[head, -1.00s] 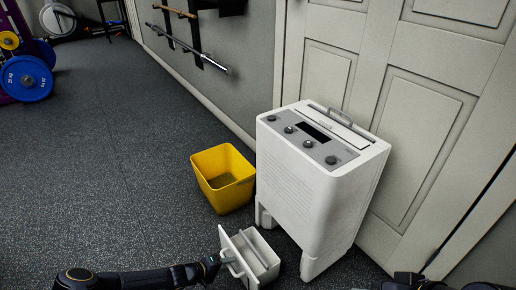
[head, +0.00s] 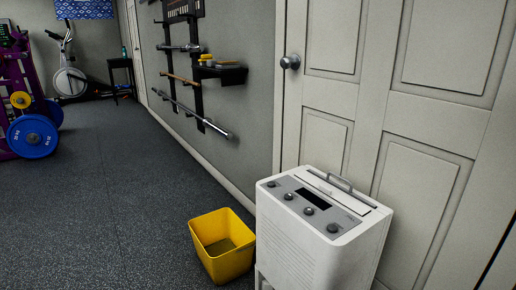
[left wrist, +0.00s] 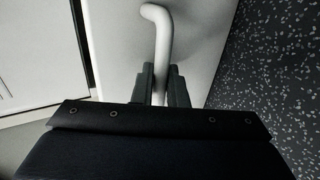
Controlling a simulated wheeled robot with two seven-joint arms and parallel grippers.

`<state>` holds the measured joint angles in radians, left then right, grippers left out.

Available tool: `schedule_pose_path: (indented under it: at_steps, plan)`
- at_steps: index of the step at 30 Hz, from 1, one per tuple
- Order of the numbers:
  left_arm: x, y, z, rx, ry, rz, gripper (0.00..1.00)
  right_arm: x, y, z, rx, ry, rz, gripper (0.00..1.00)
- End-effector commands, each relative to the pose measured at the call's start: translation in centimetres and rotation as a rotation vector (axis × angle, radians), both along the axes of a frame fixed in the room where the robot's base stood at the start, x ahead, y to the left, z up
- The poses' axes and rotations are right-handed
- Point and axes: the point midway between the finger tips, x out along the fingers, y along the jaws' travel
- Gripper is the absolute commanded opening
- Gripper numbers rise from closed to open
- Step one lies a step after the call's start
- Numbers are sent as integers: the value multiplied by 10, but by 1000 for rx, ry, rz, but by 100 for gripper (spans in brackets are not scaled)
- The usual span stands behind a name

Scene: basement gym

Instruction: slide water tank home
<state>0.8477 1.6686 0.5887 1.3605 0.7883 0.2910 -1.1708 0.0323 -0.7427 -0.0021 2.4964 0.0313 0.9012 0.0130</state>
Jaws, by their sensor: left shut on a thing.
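The white dehumidifier (head: 318,232) stands upright against the door in the head view, its grey control panel and top handle facing up. Its lower part is cut off by the bottom of the frame. In the left wrist view my left gripper (left wrist: 160,88) is shut on the white curved handle (left wrist: 157,22) of the water tank (left wrist: 192,45). The tank's pale wall lies behind the handle. How far the tank sits from the dehumidifier's slot cannot be told. Neither gripper shows in the head view.
A yellow bucket (head: 222,246) stands on the dark floor just left of the dehumidifier. A white door (head: 400,130) is behind it. Barbells (head: 195,108) hang on the grey wall. Blue weight plates (head: 33,136) are at the far left. The floor at left is open.

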Motion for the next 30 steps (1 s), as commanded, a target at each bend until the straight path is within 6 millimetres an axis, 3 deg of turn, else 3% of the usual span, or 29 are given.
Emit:
schedule_pose_path:
  at_steps: [11, 30]
  plan:
    - [2, -1, -1, 3, 0, 1, 0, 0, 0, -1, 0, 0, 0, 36]
    - [22, -33, -2, 2, 2, 0, 0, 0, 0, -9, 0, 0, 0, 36]
